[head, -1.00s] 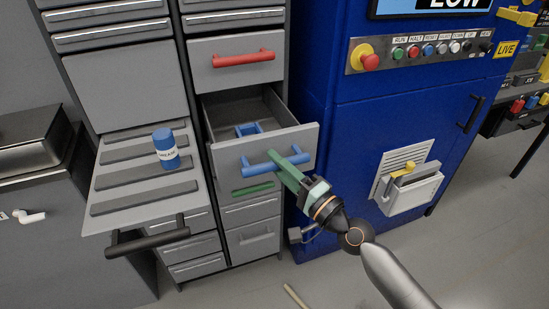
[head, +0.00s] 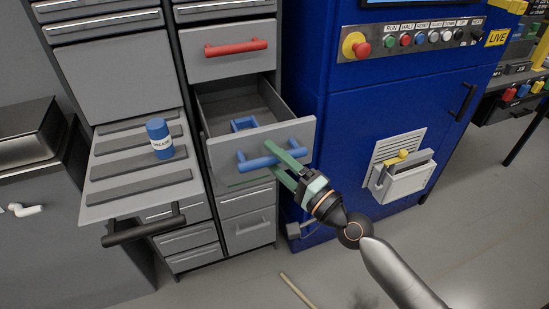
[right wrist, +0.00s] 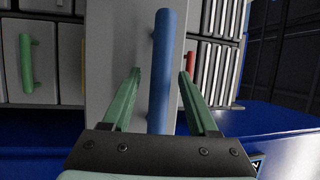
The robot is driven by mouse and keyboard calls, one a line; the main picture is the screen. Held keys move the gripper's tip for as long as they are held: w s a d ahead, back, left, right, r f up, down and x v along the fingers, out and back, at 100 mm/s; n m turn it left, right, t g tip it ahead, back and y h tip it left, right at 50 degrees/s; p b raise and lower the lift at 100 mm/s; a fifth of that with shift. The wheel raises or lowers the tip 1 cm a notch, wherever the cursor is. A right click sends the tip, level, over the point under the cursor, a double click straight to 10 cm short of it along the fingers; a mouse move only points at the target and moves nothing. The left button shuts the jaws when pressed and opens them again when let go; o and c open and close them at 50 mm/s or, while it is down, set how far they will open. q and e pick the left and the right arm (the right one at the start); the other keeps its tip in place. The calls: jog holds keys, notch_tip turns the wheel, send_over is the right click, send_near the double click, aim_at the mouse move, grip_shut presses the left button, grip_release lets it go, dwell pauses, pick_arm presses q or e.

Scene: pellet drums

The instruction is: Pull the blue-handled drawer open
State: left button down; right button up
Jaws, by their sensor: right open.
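The blue-handled drawer (head: 222,150) stands pulled out of the grey cabinet, with its inside showing. Its blue handle (head: 257,163) is on the front panel. A small blue object (head: 243,124) lies inside the drawer. My right gripper (head: 281,161) is at the right part of the handle, with its green fingers apart. In the right wrist view, the blue handle (right wrist: 162,70) runs between the two open fingers, with a gap visible on each side. My left gripper is not in view.
A red-handled drawer (head: 237,48) above is shut. At left, a pulled-out shelf (head: 108,208) with a black handle bears a blue labelled can (head: 159,139). A blue machine (head: 350,120) stands close on the right. A thin rod (head: 296,291) lies on the floor.

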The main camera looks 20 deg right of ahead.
jog(key=shift+s+d+f, duration=0.25)
jog(key=shift+s, duration=0.2)
pick_arm(q)
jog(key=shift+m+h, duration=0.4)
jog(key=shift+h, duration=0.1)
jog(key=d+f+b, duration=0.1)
jog(key=b, duration=0.1)
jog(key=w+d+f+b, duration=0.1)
jog(key=b, duration=0.1)
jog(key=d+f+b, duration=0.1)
jog(key=b, duration=0.1)
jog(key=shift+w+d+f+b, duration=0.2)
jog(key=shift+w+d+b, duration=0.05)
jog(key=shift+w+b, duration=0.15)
pick_arm(e)
jog(key=v, duration=1.1)
jog(key=shift+s, duration=0.25)
jog(key=shift+d+r, duration=0.1)
